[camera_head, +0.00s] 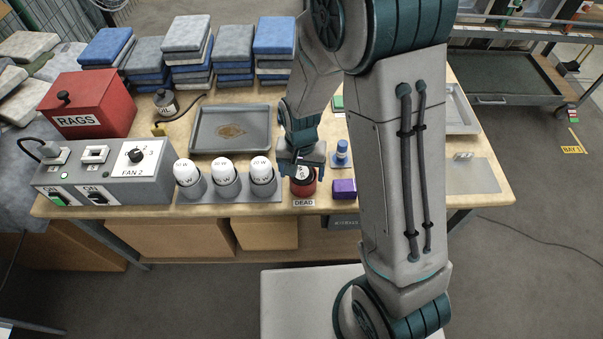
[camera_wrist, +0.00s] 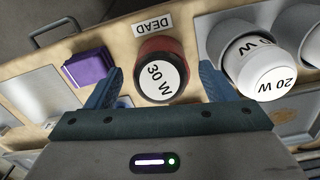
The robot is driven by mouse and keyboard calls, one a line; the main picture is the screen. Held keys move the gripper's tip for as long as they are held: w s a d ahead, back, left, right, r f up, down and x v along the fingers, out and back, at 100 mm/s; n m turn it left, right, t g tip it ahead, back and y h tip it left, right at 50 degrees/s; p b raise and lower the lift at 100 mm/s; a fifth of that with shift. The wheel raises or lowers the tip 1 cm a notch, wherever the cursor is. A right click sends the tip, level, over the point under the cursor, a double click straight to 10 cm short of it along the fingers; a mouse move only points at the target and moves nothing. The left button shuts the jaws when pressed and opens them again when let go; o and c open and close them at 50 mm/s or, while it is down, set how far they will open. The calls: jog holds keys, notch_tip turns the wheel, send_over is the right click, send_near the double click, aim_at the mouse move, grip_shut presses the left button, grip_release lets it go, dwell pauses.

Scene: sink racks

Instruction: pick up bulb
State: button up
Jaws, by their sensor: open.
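Three white bulbs with wattage print stand in grey cups in the head view: left (camera_head: 186,171), middle (camera_head: 223,169) and right (camera_head: 261,168). A "20 W" bulb (camera_wrist: 265,78) shows close in the wrist view. A red cup (camera_head: 304,187) stands behind the "DEAD" label, holding a dark-sided bulb with a white "30 W" top (camera_wrist: 162,80). My gripper (camera_head: 303,168) is over the red cup. In the wrist view my open gripper (camera_wrist: 161,76) has one finger on each side of the "30 W" bulb, with nothing held. Whether the fingers touch it I cannot tell.
A stained tray (camera_head: 232,130) lies behind the cups. A switch box (camera_head: 105,178) and red rags box (camera_head: 90,105) stand left. Folded cloth stacks line the back.

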jog(key=c, duration=1.2)
jog(key=shift+r, duration=0.2)
